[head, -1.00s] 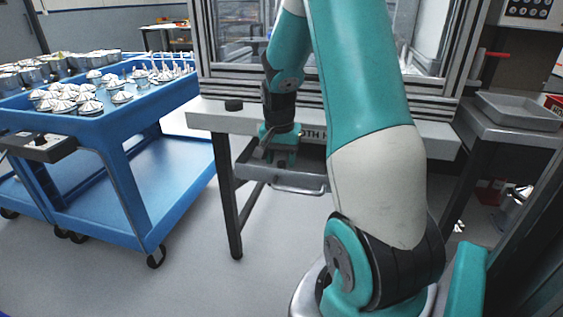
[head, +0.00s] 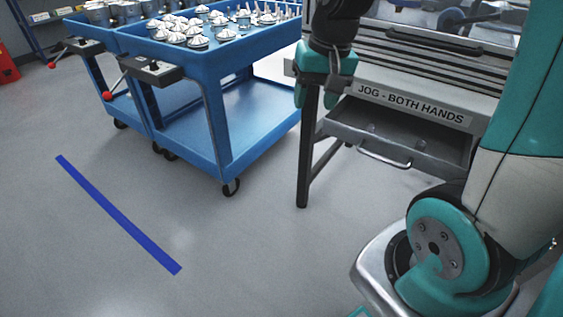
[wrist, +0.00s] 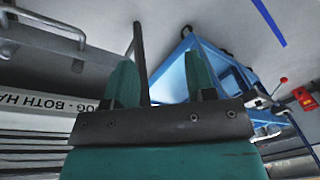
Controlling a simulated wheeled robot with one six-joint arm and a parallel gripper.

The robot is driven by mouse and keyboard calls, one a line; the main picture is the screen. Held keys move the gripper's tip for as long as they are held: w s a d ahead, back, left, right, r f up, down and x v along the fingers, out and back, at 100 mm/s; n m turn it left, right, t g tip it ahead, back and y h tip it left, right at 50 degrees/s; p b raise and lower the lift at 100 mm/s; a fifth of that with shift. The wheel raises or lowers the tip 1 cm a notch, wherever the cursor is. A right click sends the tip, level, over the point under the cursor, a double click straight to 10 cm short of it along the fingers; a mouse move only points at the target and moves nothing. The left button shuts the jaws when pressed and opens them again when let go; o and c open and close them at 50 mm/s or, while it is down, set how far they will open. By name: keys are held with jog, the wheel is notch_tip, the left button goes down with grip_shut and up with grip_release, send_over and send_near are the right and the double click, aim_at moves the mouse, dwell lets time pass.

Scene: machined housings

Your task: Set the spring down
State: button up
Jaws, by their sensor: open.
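My gripper (head: 315,97) hangs with its fingers down at the left end of the bench, beside the open drawer (head: 390,143). In the wrist view my gripper (wrist: 162,80) has its two teal fingers apart with nothing between them. No thing can be made out clearly as the spring. A few small grey pieces lie in the drawer, one towards its back (head: 370,128); they are too small to tell what they are. The drawer also shows at upper left in the wrist view (wrist: 40,62), with its bar handle.
A blue cart (head: 215,95) with several metal parts on top stands left of the bench. The bench front (head: 450,112) is labelled "JOG - BOTH HANDS". A dark bench leg (head: 304,165) is below my gripper. Open floor with a blue stripe (head: 118,214) lies at left.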

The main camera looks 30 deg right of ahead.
jog(key=s+a+r+n+g+y, duration=0.1)
jog(key=s+a+n+y, duration=0.2)
jog(key=s+a+n, duration=0.8)
jog(key=s+a, duration=0.3)
jog(key=a, duration=0.3)
jog(key=shift+s+a+r+n+g, duration=0.3)
jog(key=shift+a+r+n, duration=0.1)
